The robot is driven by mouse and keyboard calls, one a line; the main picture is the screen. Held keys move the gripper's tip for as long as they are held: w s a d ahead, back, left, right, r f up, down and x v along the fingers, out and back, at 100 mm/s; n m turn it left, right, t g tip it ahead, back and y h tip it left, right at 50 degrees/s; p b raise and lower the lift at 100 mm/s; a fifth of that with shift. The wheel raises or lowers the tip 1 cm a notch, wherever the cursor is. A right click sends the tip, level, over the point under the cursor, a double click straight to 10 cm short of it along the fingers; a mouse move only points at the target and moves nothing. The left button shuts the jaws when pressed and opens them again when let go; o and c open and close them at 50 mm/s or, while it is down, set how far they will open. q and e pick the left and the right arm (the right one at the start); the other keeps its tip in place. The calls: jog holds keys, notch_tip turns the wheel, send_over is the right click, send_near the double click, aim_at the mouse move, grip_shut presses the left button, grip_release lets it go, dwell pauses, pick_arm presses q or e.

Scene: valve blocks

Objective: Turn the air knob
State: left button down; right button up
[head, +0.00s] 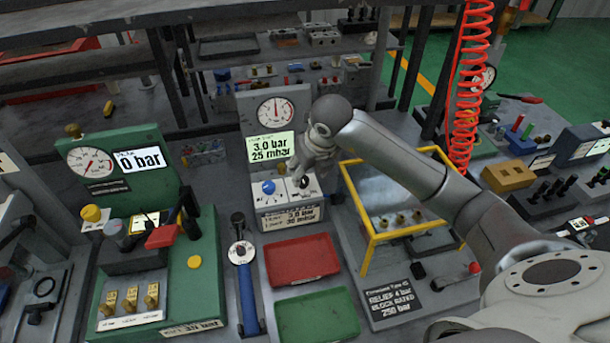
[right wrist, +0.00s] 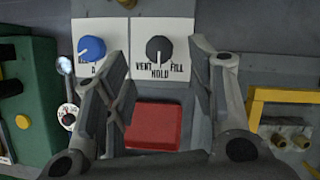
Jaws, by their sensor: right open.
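The control box (head: 289,216) at the centre has a blue knob (head: 268,187) on its left and a black knob (head: 304,182) on its right. In the right wrist view, the blue knob (right wrist: 92,48) has a partly hidden label. The black knob (right wrist: 159,50) is marked VENT, HOLD and FILL, its white pointer toward HOLD. My right gripper (head: 305,172) is over the right part of the box. In the wrist view, its open fingers (right wrist: 158,58) stand on either side of the black knob; contact is not visible. My left gripper is not in view.
A gauge panel (head: 275,115) reading 3.0 bar, 25 mbar stands behind the box. Red (head: 301,259) and green (head: 317,317) trays lie in front. A yellow frame (head: 368,246) stands close right, a green valve block (head: 200,280) left.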

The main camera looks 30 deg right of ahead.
jog(key=v, duration=0.7)
jog(key=shift+s+r, duration=0.1)
